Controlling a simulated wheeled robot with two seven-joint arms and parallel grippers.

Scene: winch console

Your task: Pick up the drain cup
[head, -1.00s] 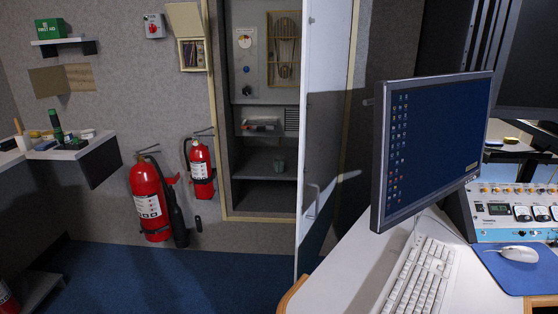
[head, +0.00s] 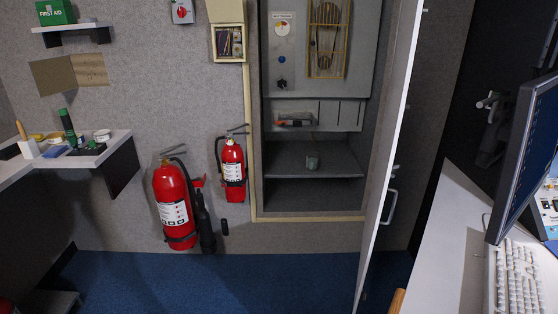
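A small grey-green cup (head: 312,162), which looks like the drain cup, stands on a dark shelf (head: 285,172) inside the open grey cabinet. It is small in the head view, so its details are hard to make out. Nothing visible touches it. Neither of my grippers shows in the head view.
The cabinet door (head: 396,150) stands open on the right side. A large fire extinguisher (head: 174,205) and a smaller one (head: 233,170) are left of the cabinet. A desk (head: 445,240) with a monitor (head: 528,150) fills the right. Blue floor (head: 270,280) before the cabinet is clear.

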